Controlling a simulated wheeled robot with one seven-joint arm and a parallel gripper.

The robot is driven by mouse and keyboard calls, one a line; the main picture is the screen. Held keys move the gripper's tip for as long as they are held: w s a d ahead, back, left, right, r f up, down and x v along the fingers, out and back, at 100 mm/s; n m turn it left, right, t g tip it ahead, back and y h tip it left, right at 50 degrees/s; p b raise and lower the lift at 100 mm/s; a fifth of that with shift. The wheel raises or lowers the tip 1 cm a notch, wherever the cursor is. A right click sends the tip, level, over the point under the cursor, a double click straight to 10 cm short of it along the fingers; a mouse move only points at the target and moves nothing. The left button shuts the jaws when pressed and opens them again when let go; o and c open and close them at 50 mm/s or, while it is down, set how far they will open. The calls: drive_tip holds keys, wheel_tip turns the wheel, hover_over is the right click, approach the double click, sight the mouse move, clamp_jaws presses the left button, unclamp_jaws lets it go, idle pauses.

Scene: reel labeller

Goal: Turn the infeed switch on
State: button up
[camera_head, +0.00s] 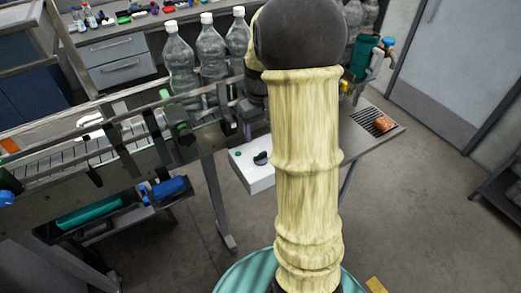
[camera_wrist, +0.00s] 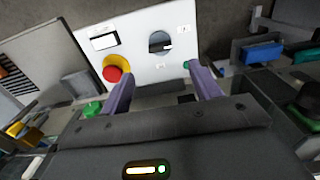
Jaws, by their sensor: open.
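A white control box (camera_head: 262,178) stands beside the conveyor, partly hidden behind my arm in the head view. It carries a dark rotary knob (camera_head: 261,158). A red mushroom button on yellow (camera_wrist: 116,68) is to the knob's left. A small green button (camera_wrist: 187,64) is to its right. The panel's labels are too small to read. My gripper (camera_wrist: 163,88) is open and empty, its fingertips apart, facing the panel with the knob seen between and beyond them.
A side table (camera_head: 362,135) with a brown object (camera_head: 384,124) is at right.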

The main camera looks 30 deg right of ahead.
sight(260, 154)
wheel_tip(260, 154, down, 10)
drive_tip(key=shift+r+p, duration=0.1)
drive_tip(key=shift+p, duration=0.6)
drive_tip(key=c, duration=1)
